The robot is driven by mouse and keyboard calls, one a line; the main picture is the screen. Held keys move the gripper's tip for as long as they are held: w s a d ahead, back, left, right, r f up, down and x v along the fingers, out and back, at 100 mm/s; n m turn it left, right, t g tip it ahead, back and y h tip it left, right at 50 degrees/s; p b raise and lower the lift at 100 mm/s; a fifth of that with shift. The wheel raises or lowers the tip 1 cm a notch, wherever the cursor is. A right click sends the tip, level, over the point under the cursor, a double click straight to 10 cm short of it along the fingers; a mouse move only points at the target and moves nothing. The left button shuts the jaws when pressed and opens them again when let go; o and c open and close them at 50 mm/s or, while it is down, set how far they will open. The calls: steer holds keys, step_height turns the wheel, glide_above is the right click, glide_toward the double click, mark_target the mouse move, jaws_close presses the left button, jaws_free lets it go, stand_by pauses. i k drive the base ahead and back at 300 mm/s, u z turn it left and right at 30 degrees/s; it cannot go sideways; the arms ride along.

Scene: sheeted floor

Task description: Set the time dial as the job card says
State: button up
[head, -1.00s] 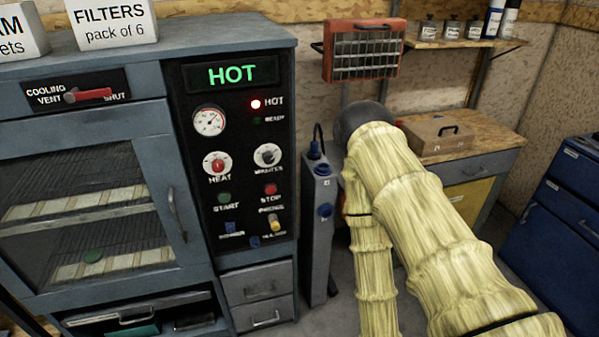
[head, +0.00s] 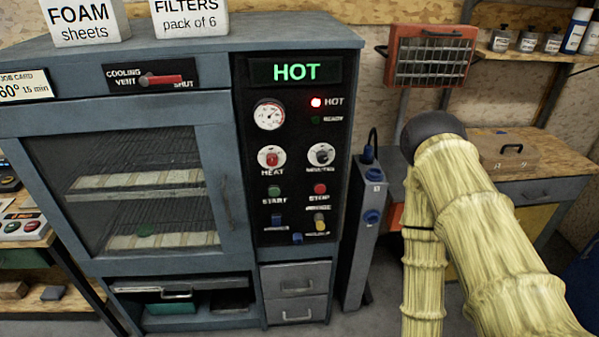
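The time dial (head: 320,155), a grey-black knob on a white disc marked minutes, is on the black control panel of the grey oven. Its exact setting is too small to read. The job card (head: 24,86) at the left edge is partly cut off and reads 60° 15 min. The red heat dial (head: 271,158) is left of the time dial. The green display (head: 296,72) reads HOT and the red HOT lamp (head: 316,102) is lit. My sleeved arm is on the right, apart from the panel. My gripper does not show.
The oven door (head: 135,185) is closed, with racks visible through its glass. A red-handled cooling vent lever (head: 161,80) is above it. A narrow grey post (head: 361,230) with blue caps stands between the oven and my arm. A wooden bench with a brown case (head: 503,152) is behind my arm.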

mark_target(322, 157)
steer(key=u, duration=0.05)
steer(key=k, duration=0.5)
steer(key=u, duration=1.05)
steer(key=i, duration=0.7)
steer(key=z, duration=1.55)
